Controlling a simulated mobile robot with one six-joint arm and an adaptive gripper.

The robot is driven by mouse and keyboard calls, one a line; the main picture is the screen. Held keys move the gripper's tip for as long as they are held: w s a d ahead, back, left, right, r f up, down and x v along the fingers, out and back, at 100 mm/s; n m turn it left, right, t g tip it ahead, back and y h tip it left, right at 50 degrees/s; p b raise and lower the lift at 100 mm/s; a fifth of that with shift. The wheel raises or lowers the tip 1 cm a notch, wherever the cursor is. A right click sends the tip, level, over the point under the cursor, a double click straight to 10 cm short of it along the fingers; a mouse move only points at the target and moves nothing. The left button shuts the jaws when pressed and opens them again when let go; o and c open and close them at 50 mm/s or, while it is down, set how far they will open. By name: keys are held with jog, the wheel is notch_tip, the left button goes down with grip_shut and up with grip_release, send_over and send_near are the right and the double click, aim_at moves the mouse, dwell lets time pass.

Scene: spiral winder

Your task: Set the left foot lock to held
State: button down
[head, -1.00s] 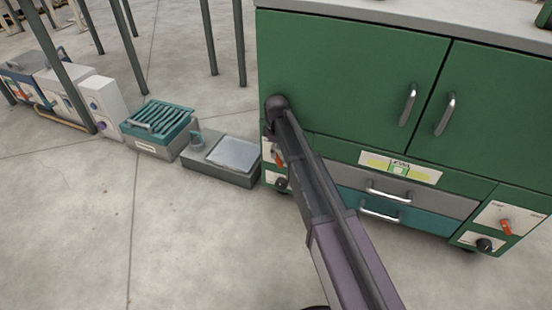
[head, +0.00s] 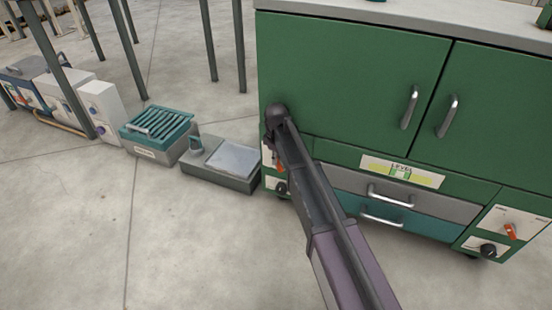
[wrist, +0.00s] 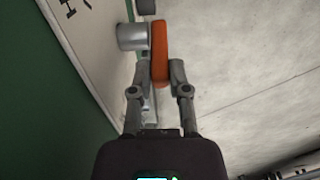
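The left foot lock is an orange lever (wrist: 160,52) on a grey round hub (wrist: 131,37), on a pale plate at the lower left of the green cabinet. In the wrist view my gripper (wrist: 161,72) has one finger on each side of the lever, and both fingers appear to touch it. In the head view my arm covers most of the left lock and my gripper is hidden. The plate's lettering is cut off in the wrist view, so the lever's setting cannot be read.
The green cabinet (head: 350,75) has two doors, drawers and a level label (head: 402,172). A second orange lever (head: 510,231) is at its lower right, above a black knob (head: 488,250). A grey scale-like box (head: 220,182) stands close on the left. The floor in front is clear.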

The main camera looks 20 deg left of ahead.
jog(key=shift+s+d+y, duration=0.15)
jog(key=shift+d+y, duration=0.35)
jog(key=shift+y, duration=0.4)
jog(key=shift+d+y+b, duration=0.4)
jog(key=shift+y+b, duration=0.15)
jog(key=shift+y, duration=0.35)
jog(key=shift+d+y, duration=0.15)
jog(key=shift+y, duration=0.35)
jog(key=c, duration=0.6)
grip_release()
jog(key=shift+r, duration=0.1)
